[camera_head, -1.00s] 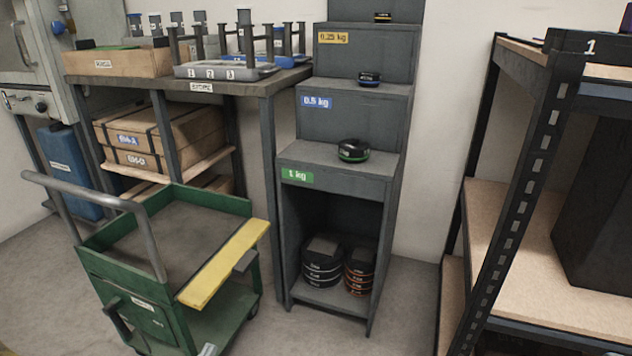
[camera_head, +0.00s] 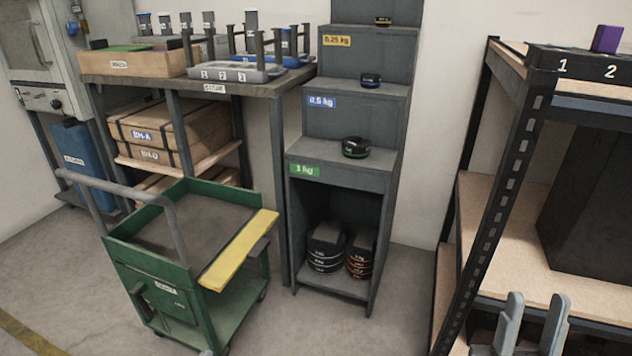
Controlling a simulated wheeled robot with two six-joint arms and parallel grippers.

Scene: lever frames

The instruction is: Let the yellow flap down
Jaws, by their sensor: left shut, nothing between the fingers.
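The yellow flap (camera_head: 240,250) is a long flat plate along the right edge of the green cart (camera_head: 165,285). It stands out about level from the cart's rim. A dark grey bracket or lever (camera_head: 260,247) shows at its outer edge, near the middle. My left gripper (camera_head: 206,352) shows only as a small grey tip at the bottom edge, in front of the cart and apart from the flap; it is shut and empty. My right gripper (camera_head: 534,310) is at the lower right, before the shelf rack, with its two grey fingers apart and nothing between them.
A grey stepped stand (camera_head: 340,180) with dark weights is just right of the cart. A workbench (camera_head: 250,88) with cartons below is behind it. A black-framed rack (camera_head: 510,190) fills the right side.

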